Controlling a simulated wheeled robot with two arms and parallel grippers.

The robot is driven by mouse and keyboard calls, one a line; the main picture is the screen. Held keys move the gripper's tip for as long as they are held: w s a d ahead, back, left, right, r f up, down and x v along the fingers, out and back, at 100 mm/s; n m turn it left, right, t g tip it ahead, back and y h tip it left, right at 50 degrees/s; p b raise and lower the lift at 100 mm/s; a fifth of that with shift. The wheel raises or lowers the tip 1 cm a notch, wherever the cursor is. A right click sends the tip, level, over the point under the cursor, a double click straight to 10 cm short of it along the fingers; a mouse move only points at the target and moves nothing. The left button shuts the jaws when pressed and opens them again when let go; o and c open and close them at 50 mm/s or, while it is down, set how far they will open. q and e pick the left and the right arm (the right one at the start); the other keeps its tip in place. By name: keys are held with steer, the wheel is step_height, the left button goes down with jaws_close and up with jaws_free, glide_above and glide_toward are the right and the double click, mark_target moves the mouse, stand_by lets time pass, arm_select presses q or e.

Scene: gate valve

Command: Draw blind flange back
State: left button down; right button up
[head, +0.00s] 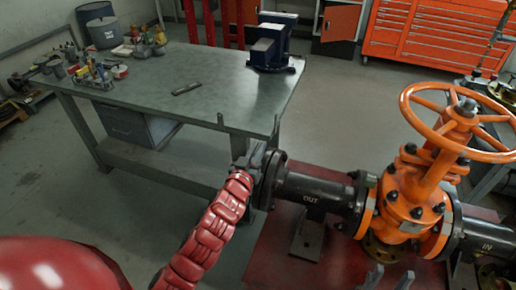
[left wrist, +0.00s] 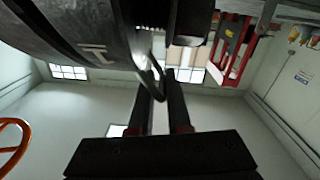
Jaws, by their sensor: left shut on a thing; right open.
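The dark blind flange (head: 266,182) stands upright at the left end of the black pipe marked OUT (head: 312,190). I cannot tell whether a gap separates it from the pipe's own flange (head: 277,172). My left gripper (head: 254,160) is at its left side, shut on what looks like its thin curved handle (left wrist: 152,76). In the left wrist view a large dark round body fills the upper left, beside the two fingers (left wrist: 164,88).
An orange gate valve (head: 410,200) with a handwheel (head: 462,115) stands right of the pipe, over a red base (head: 335,262). A grey workbench (head: 215,100) with a vise (head: 272,50) stands behind and left. Floor left of the flange is partly open.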

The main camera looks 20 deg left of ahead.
arm_select(q)
steer(key=shift+a+f, duration=0.15)
steer(key=shift+a+p, duration=0.55)
steer(key=shift+a, duration=0.1)
steer(key=c, duration=1)
jaws_free()
steer(key=shift+a, duration=0.1)
steer(key=shift+o, duration=0.2)
steer(key=shift+s, duration=0.1)
